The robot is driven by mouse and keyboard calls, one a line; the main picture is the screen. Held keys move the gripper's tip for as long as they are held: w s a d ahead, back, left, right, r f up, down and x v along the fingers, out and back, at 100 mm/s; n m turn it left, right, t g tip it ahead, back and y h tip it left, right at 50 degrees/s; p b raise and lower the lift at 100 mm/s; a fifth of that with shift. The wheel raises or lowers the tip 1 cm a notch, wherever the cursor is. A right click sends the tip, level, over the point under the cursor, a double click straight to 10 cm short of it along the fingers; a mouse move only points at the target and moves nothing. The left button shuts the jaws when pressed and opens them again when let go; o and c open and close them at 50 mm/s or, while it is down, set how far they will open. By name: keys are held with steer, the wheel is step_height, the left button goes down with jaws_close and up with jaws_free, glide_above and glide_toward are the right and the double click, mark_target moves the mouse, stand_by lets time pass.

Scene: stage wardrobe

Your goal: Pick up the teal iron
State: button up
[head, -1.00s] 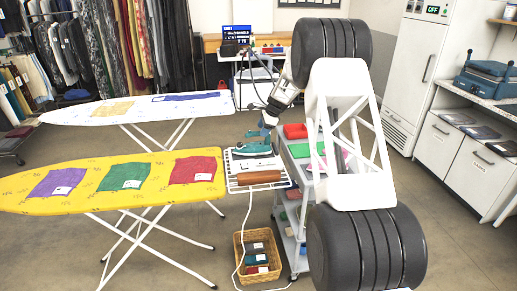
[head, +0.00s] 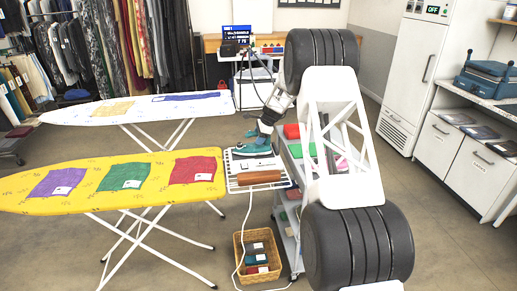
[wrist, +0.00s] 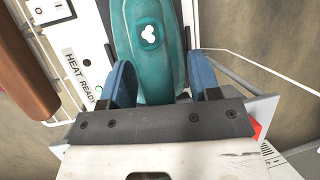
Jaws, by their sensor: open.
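The teal iron (head: 247,149) sits on a white rack-like stand (head: 232,185) at the right end of the yellow ironing board. In the wrist view, the iron (wrist: 148,50) lies between the two blue fingers of my gripper (wrist: 161,76), with a white emblem on its top. A finger is on each side of the iron. A small gap shows at the left finger; contact at the right finger is unclear. My gripper (head: 262,140) is open and down at the iron in the head view, where it partly hides it. The stand's panel reads "HEAT READY" in the wrist view.
A brown roll (head: 260,177) lies on the stand in front of the iron. A grey cart (head: 283,207) with coloured items stands just right of it. A wicker basket (head: 258,262) is on the floor below. The yellow board (head: 75,200) with folded cloths is on the left.

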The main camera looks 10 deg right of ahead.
steer(key=shift+c, duration=0.4)
steer(key=c, duration=1)
steer(key=shift+r, duration=0.2)
steer(key=shift+r, duration=1.45)
steer(key=shift+s+r, duration=0.2)
steer(key=s+r, duration=0.1)
steer(key=s, duration=1.4)
steer(key=shift+s+a+r, duration=0.15)
steer(key=shift+s+r, duration=0.05)
steer(key=shift+s, duration=0.05)
steer(key=shift+a, duration=0.15)
